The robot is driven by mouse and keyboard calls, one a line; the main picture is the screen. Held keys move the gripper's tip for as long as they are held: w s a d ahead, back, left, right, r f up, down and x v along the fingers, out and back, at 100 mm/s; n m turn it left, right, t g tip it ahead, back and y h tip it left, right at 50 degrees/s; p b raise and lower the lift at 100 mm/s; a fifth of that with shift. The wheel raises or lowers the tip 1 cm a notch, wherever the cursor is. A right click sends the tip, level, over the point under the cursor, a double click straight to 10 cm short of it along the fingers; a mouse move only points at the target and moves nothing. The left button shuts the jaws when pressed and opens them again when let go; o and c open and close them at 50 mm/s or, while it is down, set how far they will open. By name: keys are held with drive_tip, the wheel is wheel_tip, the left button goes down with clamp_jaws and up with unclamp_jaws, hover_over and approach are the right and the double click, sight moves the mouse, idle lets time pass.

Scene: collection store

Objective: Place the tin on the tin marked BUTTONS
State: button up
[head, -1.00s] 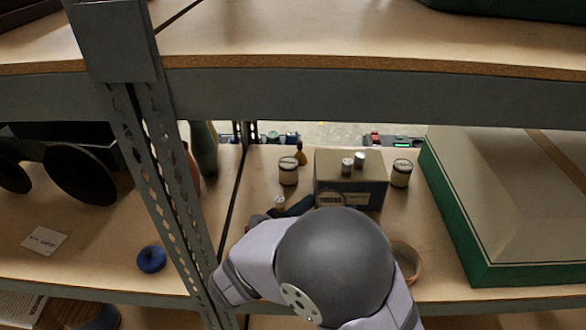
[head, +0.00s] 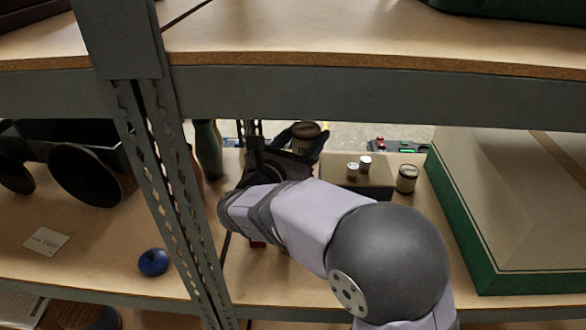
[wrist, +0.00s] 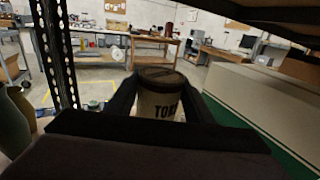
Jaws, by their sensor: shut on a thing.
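My gripper (head: 296,145) is shut on a cream tin with a dark brown lid (head: 306,131), held upright and raised above the shelf in the head view. In the wrist view the held tin (wrist: 158,103) sits between the two dark fingers, its label starting "TOK". A second cream tin with a dark lid (head: 407,178) stands on the shelf right of the box. Its marking is too small to read. Another dark-lidded tin, seen earlier left of the box, is now hidden behind my arm and gripper. No BUTTONS marking is legible.
A box (head: 350,178) with two small white-topped containers (head: 359,165) stands between my gripper and the right tin. A large green-edged case (head: 490,225) fills the right. A metal upright (head: 165,170) and the upper shelf (head: 350,95) bound the space. A blue object (head: 153,262) lies left.

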drive_tip(key=w+a+n+t+y+b, duration=0.25)
drive_tip(key=w+n+y, duration=0.35)
drive_tip(key=w, duration=1)
drive_tip(key=shift+m+g+y, duration=0.45)
drive_tip(key=shift+m+y, duration=0.05)
drive_tip(key=shift+y, duration=0.3)
drive_tip(key=shift+w+a+f+p, duration=0.1)
drive_tip(key=shift+a+f+p, duration=0.1)
drive_tip(key=shift+f, duration=2.3)
drive_tip(key=shift+a+f+p, duration=0.1)
drive_tip(key=shift+a+f, duration=0.1)
drive_tip(key=shift+f, duration=2.3)
drive_tip(key=shift+w+a+f+p, duration=0.1)
drive_tip(key=shift+a+f, duration=0.1)
drive_tip(key=shift+f, duration=2.3)
drive_tip(key=shift+f, duration=0.2)
drive_tip(key=o, duration=1.3)
drive_tip(key=shift+s, duration=0.1)
